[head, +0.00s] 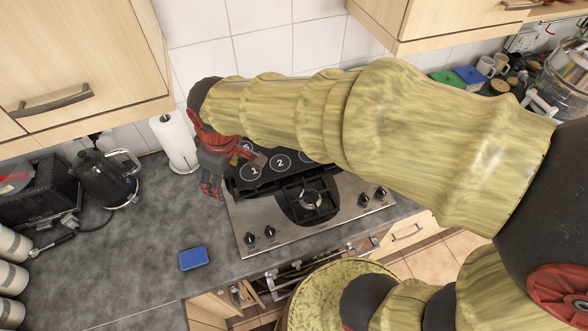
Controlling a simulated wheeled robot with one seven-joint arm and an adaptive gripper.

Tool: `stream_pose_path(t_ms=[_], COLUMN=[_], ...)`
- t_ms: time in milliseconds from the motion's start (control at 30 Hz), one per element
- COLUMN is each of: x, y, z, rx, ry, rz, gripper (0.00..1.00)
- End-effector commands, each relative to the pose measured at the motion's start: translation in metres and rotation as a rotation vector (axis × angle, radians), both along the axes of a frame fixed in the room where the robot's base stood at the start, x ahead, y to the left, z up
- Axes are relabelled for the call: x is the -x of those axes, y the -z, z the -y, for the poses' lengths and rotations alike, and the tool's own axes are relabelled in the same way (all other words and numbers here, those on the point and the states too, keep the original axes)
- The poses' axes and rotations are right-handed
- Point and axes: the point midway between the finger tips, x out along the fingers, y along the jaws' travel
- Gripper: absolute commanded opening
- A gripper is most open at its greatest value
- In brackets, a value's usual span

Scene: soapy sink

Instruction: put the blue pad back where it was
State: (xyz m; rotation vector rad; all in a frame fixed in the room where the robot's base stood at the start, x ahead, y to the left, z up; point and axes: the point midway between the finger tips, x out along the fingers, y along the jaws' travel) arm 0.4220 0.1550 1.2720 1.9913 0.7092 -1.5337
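A blue pad (193,258) lies flat on the grey worktop, left of the hob and close to the front edge. My gripper (234,177) is above the back left corner of the hob, well behind the pad and apart from it. Its fingers look spread, with nothing seen held between them. A second blue item (467,75) lies at the back right beside a green one (444,78); I cannot tell exactly what they are. My arm crosses the view and hides much of the worktop to the right.
The steel hob (262,240) carries black numbered plates. Mugs (486,66) and a steel pot (566,70) stand at the right. The worktop around the blue pad is clear.

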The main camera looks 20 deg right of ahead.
Motion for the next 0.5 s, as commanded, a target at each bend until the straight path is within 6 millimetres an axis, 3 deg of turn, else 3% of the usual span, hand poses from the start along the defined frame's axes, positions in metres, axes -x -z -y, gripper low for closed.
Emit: stream_pose_path(t_ms=[33,200,333,500], x=[0.011,0.058,0.094,0.121], y=[-0.022,-0.064,-0.078,-0.081], z=[0.028,0.098,0.133,0.153], rx=[-0.024,-0.097,-0.143,-0.178], ry=[0.095,0.397,0.580,0.713], rz=[0.033,0.119,0.174,0.214], gripper=[0.63,0.63,0.63,0.63])
